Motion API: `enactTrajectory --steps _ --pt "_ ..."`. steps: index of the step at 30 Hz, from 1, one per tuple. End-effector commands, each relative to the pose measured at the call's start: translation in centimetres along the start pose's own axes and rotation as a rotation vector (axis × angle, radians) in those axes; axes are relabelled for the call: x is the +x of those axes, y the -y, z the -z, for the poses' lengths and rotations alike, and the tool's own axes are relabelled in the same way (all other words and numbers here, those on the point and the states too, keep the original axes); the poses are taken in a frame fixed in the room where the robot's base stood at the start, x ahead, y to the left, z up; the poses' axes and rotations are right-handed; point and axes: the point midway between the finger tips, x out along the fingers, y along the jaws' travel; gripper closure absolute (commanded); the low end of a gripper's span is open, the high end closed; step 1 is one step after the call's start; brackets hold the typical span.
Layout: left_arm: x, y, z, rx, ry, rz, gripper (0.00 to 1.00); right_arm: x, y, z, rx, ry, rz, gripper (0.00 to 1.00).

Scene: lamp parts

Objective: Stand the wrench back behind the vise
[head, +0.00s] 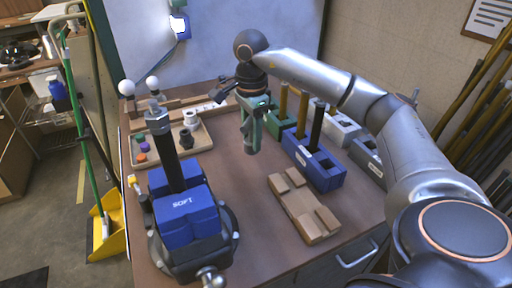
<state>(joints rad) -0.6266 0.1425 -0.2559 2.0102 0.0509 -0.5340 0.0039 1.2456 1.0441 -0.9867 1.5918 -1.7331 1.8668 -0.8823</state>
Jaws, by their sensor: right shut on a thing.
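The blue vise (190,217) stands at the front left of the bench on a dark round base. A black bar with a silver head (158,116), which looks like the wrench, stands upright at the vise. Its lower end meets the blue jaws, and I cannot tell whether it is clamped between them. My right gripper (250,128) hangs over the middle of the bench, to the right of and beyond the vise. It is shut on a teal-green and grey thing (251,145), small in view and partly hidden by the fingers. My left gripper is not in view.
A tan block (302,208) lies right of the vise. A blue holder (315,165) with a black rod and a green holder (280,120) stand behind it. A wooden tray (193,147) with small coloured parts is at the back left. The bench centre is clear.

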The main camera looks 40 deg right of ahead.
Motion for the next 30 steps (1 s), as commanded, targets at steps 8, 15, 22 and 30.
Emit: enactTrajectory --steps 8,15,22,30 --pt "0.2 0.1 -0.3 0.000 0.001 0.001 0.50 4.2 2.1 2.3 -0.002 -0.001 -0.004 1.00" --pt "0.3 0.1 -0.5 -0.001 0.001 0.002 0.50 5.6 2.9 3.1 -0.002 -0.002 -0.004 1.00" --pt "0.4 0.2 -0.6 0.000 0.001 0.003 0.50 8.5 2.8 3.1 -0.005 -0.001 -0.004 1.00" --pt "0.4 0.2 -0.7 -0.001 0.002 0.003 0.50 8.6 2.9 3.0 -0.004 -0.001 -0.002 1.00"
